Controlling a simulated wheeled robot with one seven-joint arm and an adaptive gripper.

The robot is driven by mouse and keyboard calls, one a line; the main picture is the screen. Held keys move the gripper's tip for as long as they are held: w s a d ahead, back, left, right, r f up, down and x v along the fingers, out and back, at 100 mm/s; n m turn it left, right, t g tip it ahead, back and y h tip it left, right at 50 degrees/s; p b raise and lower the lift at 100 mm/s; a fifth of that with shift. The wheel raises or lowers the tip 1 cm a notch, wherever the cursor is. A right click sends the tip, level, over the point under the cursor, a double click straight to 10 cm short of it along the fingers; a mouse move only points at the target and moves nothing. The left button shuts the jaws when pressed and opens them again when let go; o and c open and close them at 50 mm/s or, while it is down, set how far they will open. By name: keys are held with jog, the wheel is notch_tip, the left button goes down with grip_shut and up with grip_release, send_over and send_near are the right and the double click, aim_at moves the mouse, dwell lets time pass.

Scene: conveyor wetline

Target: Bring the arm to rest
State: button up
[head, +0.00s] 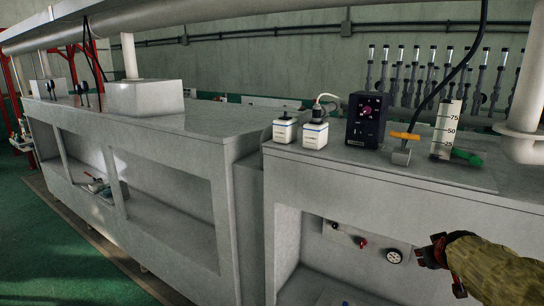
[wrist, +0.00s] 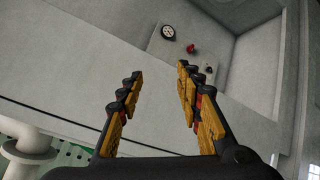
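My gripper (wrist: 158,88) is open and empty in the wrist view, its two yellow-and-black fingers apart with grey bench surface behind them. In the head view my gripper (head: 447,268) is at the lower right, in front of the bench's open recess, with my arm entering from the right edge. The head view shows it too small to make out the finger gap. A gauge panel (head: 345,232) with a round dial (head: 394,256) and a red knob (head: 362,243) is to the left of my gripper. The dial also shows in the wrist view (wrist: 168,31).
A large pipe (head: 526,90) rises at the right. Green floor (head: 60,260) is clear at lower left.

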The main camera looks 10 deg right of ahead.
jog(key=s+a+f+g+y+b, duration=0.1)
jog(key=s+a+f+b, duration=0.5)
jog(key=a, duration=0.6)
jog(key=s+a+f+n+y+b, duration=0.1)
jog(key=s+a+f+y+b, duration=0.2)
jog(key=s+a+f+b, duration=0.4)
jog(key=s+a+f+g+y+b, duration=0.1)
jog(key=s+a+f+b, duration=0.5)
jog(key=a, duration=1.1)
notch_tip(320, 180, down, 4)
jog(key=shift+s+a+r+n+g+y, duration=0.1)
jog(key=shift+s+a+n+g+y, duration=0.2)
jog(key=shift+s+y, duration=0.45)
jog(key=shift+s+d, duration=0.1)
jog(key=shift+s, duration=0.05)
